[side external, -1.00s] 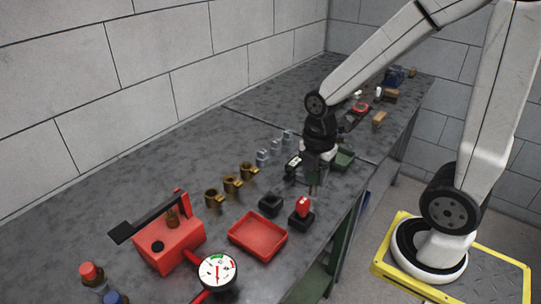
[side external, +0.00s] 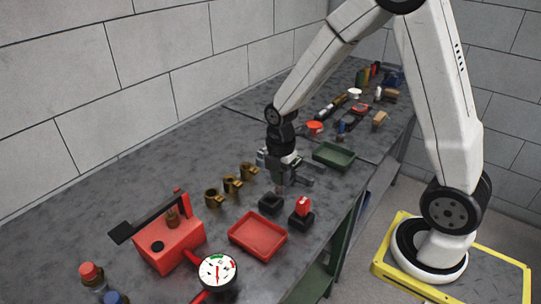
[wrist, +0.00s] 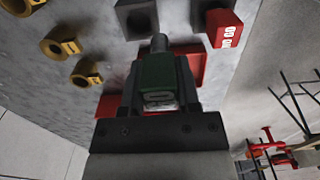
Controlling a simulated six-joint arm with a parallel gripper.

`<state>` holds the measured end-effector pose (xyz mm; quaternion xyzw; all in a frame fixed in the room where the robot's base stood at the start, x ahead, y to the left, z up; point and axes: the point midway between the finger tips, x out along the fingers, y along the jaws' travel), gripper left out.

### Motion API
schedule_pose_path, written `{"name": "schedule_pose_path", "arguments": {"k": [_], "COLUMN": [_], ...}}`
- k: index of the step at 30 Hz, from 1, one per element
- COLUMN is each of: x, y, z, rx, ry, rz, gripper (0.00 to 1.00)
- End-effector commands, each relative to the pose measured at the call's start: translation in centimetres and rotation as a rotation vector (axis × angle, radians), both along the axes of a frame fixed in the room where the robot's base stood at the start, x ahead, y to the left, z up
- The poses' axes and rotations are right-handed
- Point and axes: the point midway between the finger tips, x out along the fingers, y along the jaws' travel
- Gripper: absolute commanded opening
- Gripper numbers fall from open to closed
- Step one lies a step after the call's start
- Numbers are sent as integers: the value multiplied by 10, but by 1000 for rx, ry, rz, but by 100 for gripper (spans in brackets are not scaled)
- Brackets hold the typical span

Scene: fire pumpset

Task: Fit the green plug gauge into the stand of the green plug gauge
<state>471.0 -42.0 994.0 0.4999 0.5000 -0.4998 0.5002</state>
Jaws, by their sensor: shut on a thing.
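The green plug gauge (wrist: 157,82) is held between the jaws of my gripper (wrist: 160,92) in the wrist view. Its grey metal pin (wrist: 159,43) points away from the jaws. In the side view my gripper (side external: 281,180) hangs just above and behind a black square stand (side external: 270,204). That stand also shows in the wrist view (wrist: 137,17), with an empty round hole. The pin is apart from the stand, and its tip appears beside the hole in the wrist view. A red plug gauge (side external: 302,206) stands upright in a second black stand (side external: 302,220) to the right.
A red tray (side external: 258,236) lies in front of the stands. Several brass fittings (side external: 231,184) stand to the left. A red hand pump (side external: 168,245) and a dial gauge (side external: 217,270) are nearer the camera. A green tray (side external: 333,156) lies behind, to the right.

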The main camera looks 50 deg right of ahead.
Motion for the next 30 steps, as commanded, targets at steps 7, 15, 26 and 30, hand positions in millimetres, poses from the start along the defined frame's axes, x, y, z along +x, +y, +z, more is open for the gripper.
{"name": "schedule_pose_path", "arguments": {"k": [7,15,26,30], "x": [18,24,29,29], "y": [-1,-2,-3,-3], "z": [-22,-28,-43,-57], "rx": [0,0,0,0], "ry": [0,-1,2,1], "rz": [0,0,0,0], "gripper": [0,0,0,0]}}
